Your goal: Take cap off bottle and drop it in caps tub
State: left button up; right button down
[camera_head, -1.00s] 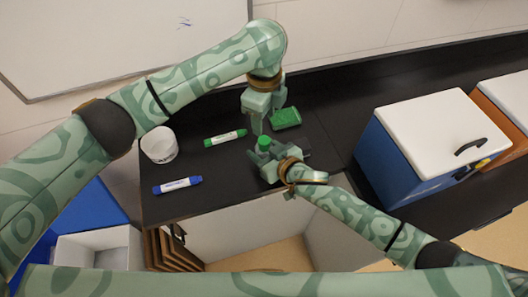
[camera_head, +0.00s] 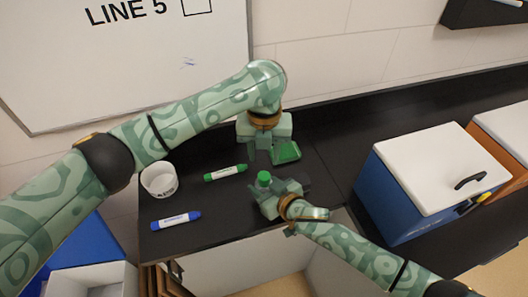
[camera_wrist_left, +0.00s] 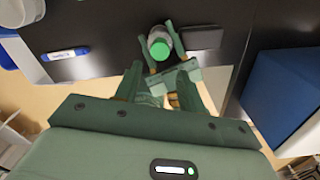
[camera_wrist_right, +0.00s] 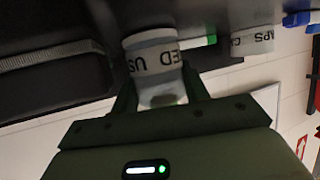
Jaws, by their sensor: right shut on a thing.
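The bottle (camera_wrist_left: 160,47) stands upright with its green cap (camera_head: 264,177) on top. My right gripper (camera_head: 271,192) is shut on the bottle's body below the cap. In the right wrist view the bottle (camera_wrist_right: 152,58) shows a printed label between the fingers; the cap cannot be made out there. My left gripper (camera_head: 263,158) is open and empty, behind and above the cap, apart from it. Its spread fingers (camera_wrist_left: 163,85) show in the left wrist view. The white caps tub (camera_head: 159,181) stands at the left on the black bench; its label shows in the right wrist view (camera_wrist_right: 255,45).
A green marker (camera_head: 225,173) lies between tub and bottle, a blue marker (camera_head: 176,220) in front of the tub. A blue box with white lid (camera_head: 430,175) stands right. Bench between tub and bottle is mostly clear.

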aim_at(264, 175)
pick_arm(q)
jog(key=m, duration=0.9)
jog(key=shift+f, duration=0.3)
jog(key=shift+m, duration=0.3)
notch_tip(264, 175, down, 7)
jog(key=shift+f, duration=0.1)
jog(key=c, duration=0.8)
jog(key=n, duration=0.6)
jog(key=shift+n, duration=0.3)
jog(key=shift+c, duration=0.2)
jog(key=n, duration=1.2)
jog(key=shift+n, duration=0.3)
jog(key=n, duration=2.1)
jog(key=shift+n, duration=0.4)
jog(key=n, duration=1.3)
